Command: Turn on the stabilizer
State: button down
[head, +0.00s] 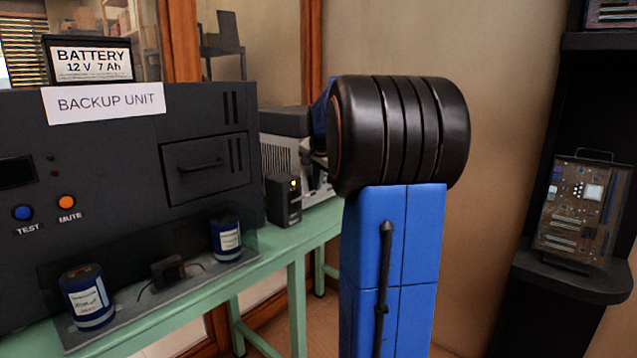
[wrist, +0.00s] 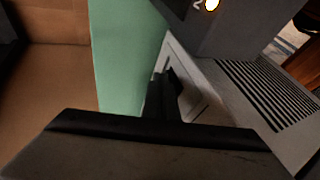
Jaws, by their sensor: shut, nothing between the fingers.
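A small black box (head: 284,201), which may be the stabilizer, stands on the green table (head: 300,240) beyond the large backup unit. A tiny yellow spot shows near its top in the head view. In the wrist view a dark box (wrist: 240,28) with a glowing yellow-white spot is at the top, just past my gripper (wrist: 162,92). My gripper is shut and empty, its narrow dark fingers pointing toward the boxes; I cannot tell whether they touch anything. In the head view my own arm hides most of the gripper.
A grey vented machine (head: 288,140) stands close behind the black box; its slotted side shows in the wrist view (wrist: 265,95). The backup unit (head: 120,190) fills the left, with a battery (head: 88,62) on top. A black shelf (head: 575,270) stands at right.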

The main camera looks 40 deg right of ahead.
jog(key=shift+r, duration=0.2)
jog(key=shift+r, duration=0.65)
jog(key=shift+s, duration=0.1)
